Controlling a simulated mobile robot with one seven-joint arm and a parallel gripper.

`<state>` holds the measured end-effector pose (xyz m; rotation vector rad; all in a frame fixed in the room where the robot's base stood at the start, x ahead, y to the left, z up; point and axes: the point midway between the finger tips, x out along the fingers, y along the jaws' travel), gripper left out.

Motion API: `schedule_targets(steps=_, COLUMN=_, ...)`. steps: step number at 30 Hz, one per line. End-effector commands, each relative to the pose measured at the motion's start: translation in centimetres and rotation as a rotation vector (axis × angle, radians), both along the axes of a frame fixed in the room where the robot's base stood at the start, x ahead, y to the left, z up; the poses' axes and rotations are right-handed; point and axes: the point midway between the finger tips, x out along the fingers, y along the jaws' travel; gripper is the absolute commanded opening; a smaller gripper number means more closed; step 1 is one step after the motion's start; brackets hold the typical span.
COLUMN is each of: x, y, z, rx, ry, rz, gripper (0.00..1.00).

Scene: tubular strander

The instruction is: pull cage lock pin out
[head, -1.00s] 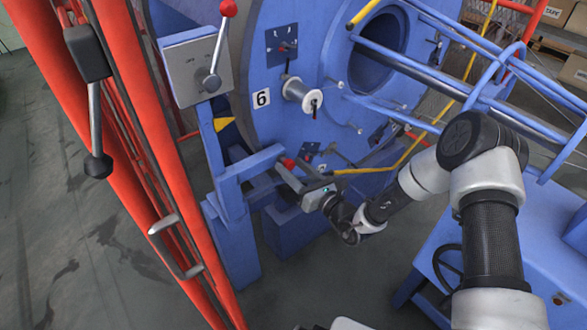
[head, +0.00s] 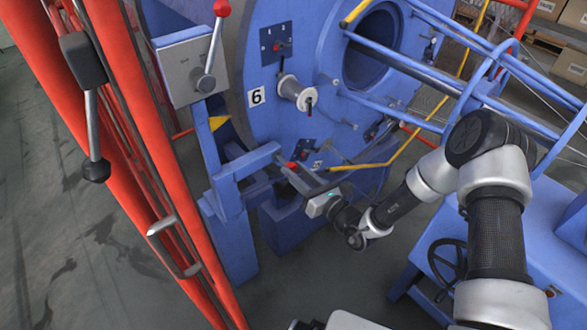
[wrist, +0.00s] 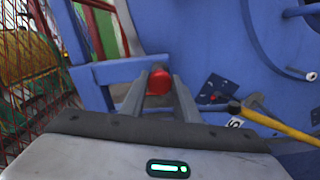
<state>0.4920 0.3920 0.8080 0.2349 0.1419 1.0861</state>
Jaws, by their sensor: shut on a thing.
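The cage lock pin shows as a red knob (head: 291,165) at the end of the blue bracket (head: 250,160), low in front of the big blue disc (head: 300,75). In the wrist view the red knob (wrist: 160,81) sits between my two finger tips. My gripper (head: 297,171) is shut on it, reaching in from the lower right; it also shows in the wrist view (wrist: 161,90). The pin's shaft is hidden behind the knob and bracket, so I cannot tell how deep it sits.
A grey control box (head: 190,72) with a red-balled lever stands above the bracket. Red posts (head: 150,170) run down the left. A yellow bar (head: 375,163) lies right of my gripper. Blue cage tubes (head: 440,75) pass above my arm. Dark floor (head: 310,270) is clear below.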

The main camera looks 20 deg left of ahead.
Motion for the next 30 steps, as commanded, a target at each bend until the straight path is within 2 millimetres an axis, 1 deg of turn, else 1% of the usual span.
schedule_targets(steps=1, x=-0.2, y=-0.2, z=-0.3, rx=-0.004, ry=0.004, rz=0.0, gripper=0.0)
schedule_targets(steps=2, x=-0.2, y=-0.3, z=-0.3, rx=-0.004, ry=0.004, rz=0.0, gripper=0.32)
schedule_targets(steps=3, x=-0.2, y=-0.2, z=-0.3, rx=-0.004, ry=0.004, rz=0.0, gripper=0.38)
schedule_targets(steps=5, x=-0.1, y=-0.2, z=-0.2, rx=-0.004, ry=0.004, rz=0.0, gripper=0.47)
schedule_targets(steps=13, x=-0.1, y=-0.2, z=-0.2, rx=-0.002, ry=0.003, rz=0.0, gripper=0.47)
schedule_targets(steps=17, x=-0.3, y=-0.8, z=-0.1, rx=-0.002, ry=0.003, rz=-0.002, gripper=0.47)
schedule_targets(steps=20, x=-1.0, y=-2.1, z=-0.1, rx=-0.002, ry=0.006, rz=-0.002, gripper=0.47)
schedule_targets(steps=23, x=-2.0, y=-4.1, z=-0.1, rx=-0.003, ry=0.005, rz=-0.004, gripper=0.47)
schedule_targets(steps=30, x=-4.7, y=-9.4, z=-0.1, rx=-0.003, ry=0.006, rz=-0.005, gripper=0.47)
